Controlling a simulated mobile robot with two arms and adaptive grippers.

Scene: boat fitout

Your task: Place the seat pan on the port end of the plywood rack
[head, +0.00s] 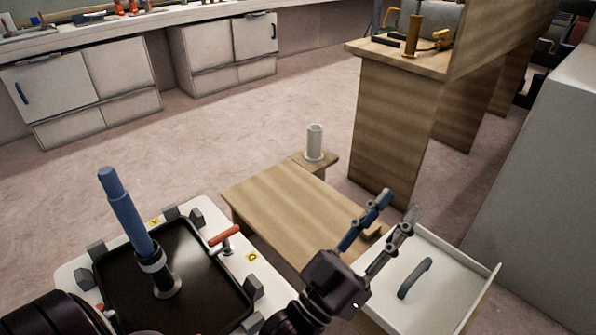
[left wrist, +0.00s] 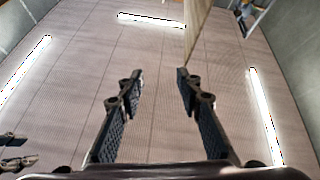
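My left gripper (head: 398,204) is open, its fingers pointing up and away, above the gap between a low plywood top and a white lipped pan. In the left wrist view its fingers (left wrist: 156,84) are apart with nothing between them. The white pan (head: 440,262) with a dark handle (head: 415,278) may be the seat pan; I cannot be sure. The low plywood piece (head: 280,200) may be part of the rack; its port end is not marked. Dark finger-like parts (left wrist: 15,152) at the left wrist view's lower left may be my right gripper, too cropped to tell.
A white fixture (head: 72,272) holds a black tray (head: 200,285) with a blue post (head: 125,210) and a red-handled clamp (head: 224,236). A pale cylinder (head: 315,142) stands behind the plywood top. A tall wooden stand (head: 395,125) rises beyond. Open floor (head: 230,130) lies behind.

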